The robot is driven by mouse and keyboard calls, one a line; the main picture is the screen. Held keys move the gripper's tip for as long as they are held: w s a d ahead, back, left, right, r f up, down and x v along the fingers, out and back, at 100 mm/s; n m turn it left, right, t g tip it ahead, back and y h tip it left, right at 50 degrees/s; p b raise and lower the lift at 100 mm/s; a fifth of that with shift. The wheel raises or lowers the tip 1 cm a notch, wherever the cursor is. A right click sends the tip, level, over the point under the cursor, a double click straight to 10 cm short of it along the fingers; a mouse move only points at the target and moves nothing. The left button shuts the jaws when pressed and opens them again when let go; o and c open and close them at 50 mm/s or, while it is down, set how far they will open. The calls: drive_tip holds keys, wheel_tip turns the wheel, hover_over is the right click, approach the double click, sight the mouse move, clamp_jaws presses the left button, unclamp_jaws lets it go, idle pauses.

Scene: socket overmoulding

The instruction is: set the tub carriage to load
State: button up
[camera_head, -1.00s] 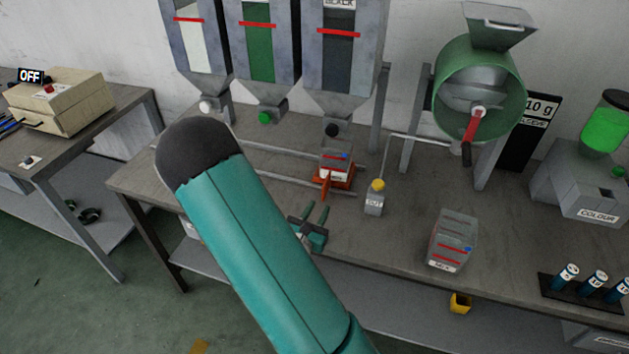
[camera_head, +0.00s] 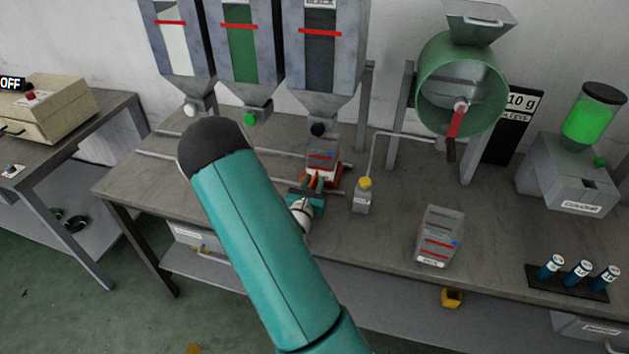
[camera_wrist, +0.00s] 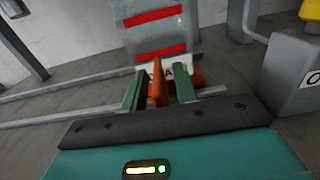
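The tub carriage (camera_head: 331,180) is orange-red and sits on the two rails at their right end, below the dark hopper. A grey tub (camera_head: 321,160) with red lines and a white label stands on it. The tub also shows in the wrist view (camera_wrist: 158,35). The carriage's upright orange handle (camera_wrist: 157,84) points toward me. My gripper (camera_head: 312,185) is at the carriage's front. In the wrist view my gripper (camera_wrist: 159,90) is open, with one green finger on each side of the handle and gaps between. Any load mark is not readable.
Rails (camera_head: 240,172) run left below white, green and dark hoppers. A second grey tub (camera_head: 440,236) stands further right. A green drum mixer (camera_head: 462,85) with a crank is behind.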

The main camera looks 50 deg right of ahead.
drive_tip(key=shift+w+d, duration=0.3)
drive_tip(key=shift+d, duration=0.25)
clamp_jaws()
drive_tip(key=shift+w, duration=0.1)
